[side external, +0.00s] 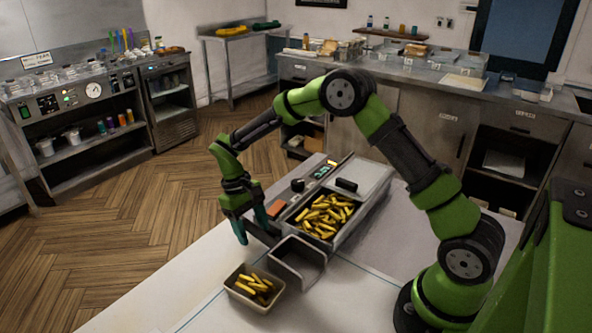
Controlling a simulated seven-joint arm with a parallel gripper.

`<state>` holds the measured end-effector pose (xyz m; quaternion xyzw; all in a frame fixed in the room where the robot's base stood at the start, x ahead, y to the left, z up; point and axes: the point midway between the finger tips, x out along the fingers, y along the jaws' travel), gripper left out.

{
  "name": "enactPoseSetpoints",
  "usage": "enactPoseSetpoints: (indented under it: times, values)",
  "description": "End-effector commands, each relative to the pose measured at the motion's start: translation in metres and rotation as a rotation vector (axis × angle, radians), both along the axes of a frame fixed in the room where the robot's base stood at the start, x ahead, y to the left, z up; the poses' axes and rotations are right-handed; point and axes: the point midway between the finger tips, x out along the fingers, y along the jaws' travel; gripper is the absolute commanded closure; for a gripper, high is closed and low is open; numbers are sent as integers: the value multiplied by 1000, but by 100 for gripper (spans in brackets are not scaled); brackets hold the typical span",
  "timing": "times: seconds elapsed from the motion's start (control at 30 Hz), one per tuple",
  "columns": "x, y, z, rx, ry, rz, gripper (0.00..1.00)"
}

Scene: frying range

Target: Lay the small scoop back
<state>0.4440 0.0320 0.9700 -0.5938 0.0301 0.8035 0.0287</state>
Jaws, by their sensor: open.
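The small scoop (298,264) is a grey metal, open-fronted piece on the white worktop, in front of the fry bin. A dark bar like a handle runs from it up-left toward my gripper. My gripper (251,229) points down at the left end of that bar, with its teal fingers apart. The bar appears to lie between or just behind the fingers; I cannot tell whether they touch it. The metal bin (345,226) holds many yellow fries (325,214). A small beige tub (239,291) with several fries stands just left of the scoop.
An orange block (277,208) and a black knob (297,185) sit by the bin's left side. A flat lid with a black handle (346,185) covers the bin's back part. The worktop (180,290) is clear at the front left.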

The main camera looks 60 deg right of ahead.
Motion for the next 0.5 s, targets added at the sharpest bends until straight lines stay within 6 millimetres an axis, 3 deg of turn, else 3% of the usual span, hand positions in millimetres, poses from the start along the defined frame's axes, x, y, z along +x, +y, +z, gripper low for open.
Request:
enactPoseSetpoints:
  times: [0.17, 0.5]
  values:
    - [6, 0, 17, 0, -6, 0, 39]
    - [30, -1, 94, -2, -7, -1, 39]
